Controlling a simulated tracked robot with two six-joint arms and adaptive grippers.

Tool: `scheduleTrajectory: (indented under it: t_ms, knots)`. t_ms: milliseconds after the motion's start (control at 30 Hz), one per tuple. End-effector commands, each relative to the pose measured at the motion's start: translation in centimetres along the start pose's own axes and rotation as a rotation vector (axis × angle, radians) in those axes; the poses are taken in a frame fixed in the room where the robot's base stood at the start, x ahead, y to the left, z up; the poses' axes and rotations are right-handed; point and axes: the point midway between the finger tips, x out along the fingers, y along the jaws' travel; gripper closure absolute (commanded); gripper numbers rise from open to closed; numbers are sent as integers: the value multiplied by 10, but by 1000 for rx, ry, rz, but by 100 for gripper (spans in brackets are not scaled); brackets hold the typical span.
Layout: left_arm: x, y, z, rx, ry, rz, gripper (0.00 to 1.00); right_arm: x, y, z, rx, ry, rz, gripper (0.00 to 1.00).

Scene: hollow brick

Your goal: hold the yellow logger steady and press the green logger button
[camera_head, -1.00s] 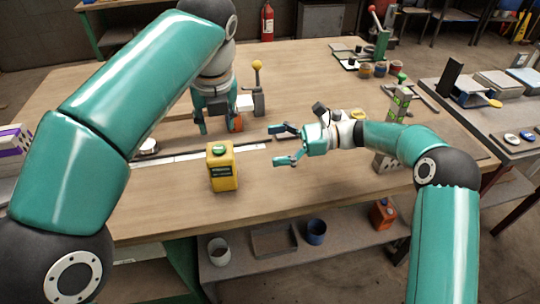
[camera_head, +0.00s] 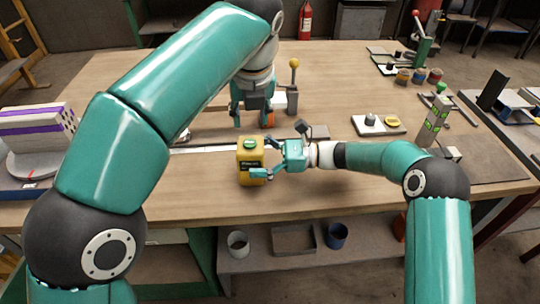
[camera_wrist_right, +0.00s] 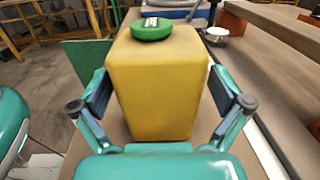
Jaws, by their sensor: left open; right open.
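The yellow logger (camera_head: 249,171) stands upright on the wooden table, with the green logger button (camera_head: 250,143) on its top. In the right wrist view the logger (camera_wrist_right: 160,95) fills the middle and its green button (camera_wrist_right: 152,29) shows on top. My right gripper (camera_head: 264,158) is open, with one finger on each side of the logger. A narrow gap seems to show beside each finger; contact is not clear. My left gripper (camera_head: 252,117) is open and points down behind the logger, apart from it. An orange object (camera_head: 268,118) shows beside its right finger.
A lever with a yellow knob (camera_head: 293,64) stands behind my left gripper. A pale strip (camera_head: 205,149) runs along the table beside the logger. A tray with a yellow disc (camera_head: 392,123) and a green-marked post (camera_head: 435,122) stand at right.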

Motion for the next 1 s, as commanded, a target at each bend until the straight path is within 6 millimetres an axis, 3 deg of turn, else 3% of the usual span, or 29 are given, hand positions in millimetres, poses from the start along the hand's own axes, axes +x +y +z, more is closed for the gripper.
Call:
scheduleTrajectory:
  t_ms: [400,867,1000]
  knots:
    - [0,0,0,0,0,0,58,9,0,0,1,0,-1,0]
    - [0,0,0,1,0,0,58,8,0,0,1,1,-1,74]
    - [0,0,0,1,0,0,82,8,0,0,1,1,-1,74]
